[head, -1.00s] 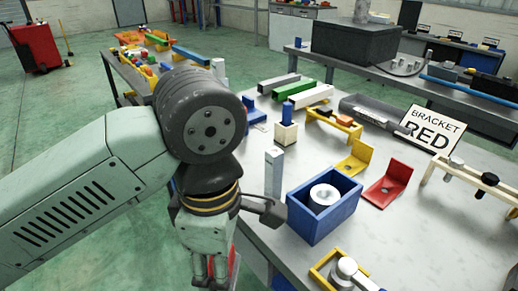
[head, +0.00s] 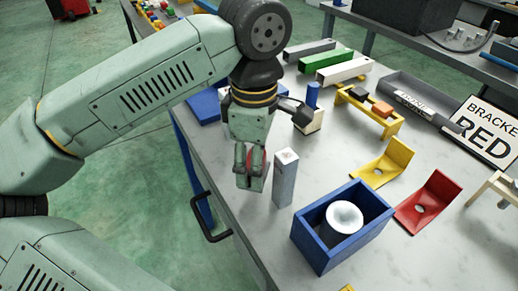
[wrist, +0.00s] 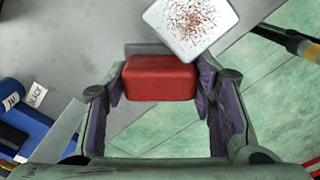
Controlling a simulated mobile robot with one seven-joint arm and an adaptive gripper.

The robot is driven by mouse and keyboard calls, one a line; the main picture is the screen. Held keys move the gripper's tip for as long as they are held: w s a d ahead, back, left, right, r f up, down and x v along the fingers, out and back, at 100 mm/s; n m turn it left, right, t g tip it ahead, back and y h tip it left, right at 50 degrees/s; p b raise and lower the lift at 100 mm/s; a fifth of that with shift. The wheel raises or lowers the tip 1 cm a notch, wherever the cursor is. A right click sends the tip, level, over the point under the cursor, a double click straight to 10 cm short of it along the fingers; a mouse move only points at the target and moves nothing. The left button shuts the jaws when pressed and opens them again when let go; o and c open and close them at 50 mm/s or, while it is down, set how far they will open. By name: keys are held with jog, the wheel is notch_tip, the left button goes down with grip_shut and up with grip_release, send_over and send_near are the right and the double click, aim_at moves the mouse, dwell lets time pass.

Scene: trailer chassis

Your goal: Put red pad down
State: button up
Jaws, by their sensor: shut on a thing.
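The red pad (wrist: 161,79) is a small red block between my gripper's fingers in the wrist view. My gripper (wrist: 163,92) is shut on it. In the head view my gripper (head: 248,185) hangs over the table's near left edge, and only a sliver of the red pad (head: 257,160) shows behind the fingers. A grey upright post with a pale top (head: 285,180) stands just right of the gripper. Its white speckled top (wrist: 190,25) lies close beyond the pad in the wrist view. I cannot tell whether they touch.
A blue box with a white cylinder (head: 330,250) stands to the right. A yellow bracket (head: 383,165) and a red bracket (head: 428,203) lie beyond it, near a "BRACKET RED" sign (head: 487,133). A dark handle (head: 210,220) juts from the table's side.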

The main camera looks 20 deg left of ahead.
jog(key=w, duration=0.2)
jog(key=w+a, duration=0.1)
jog(key=w, duration=0.3)
jog(key=shift+a+f+p, duration=0.25)
jog(key=shift+a+p, duration=0.15)
jog(key=shift+w+f, duration=0.15)
jog(key=shift+f+b, duration=0.9)
jog(key=shift+f, duration=0.75)
jog(key=shift+f, duration=0.1)
jog(key=shift+f, duration=0.15)
jog(key=o, duration=1.4)
jog(key=shift+c, duration=0.2)
notch_tip(320, 180, up, 13)
jog(key=b, duration=0.2)
jog(key=shift+f, duration=0.2)
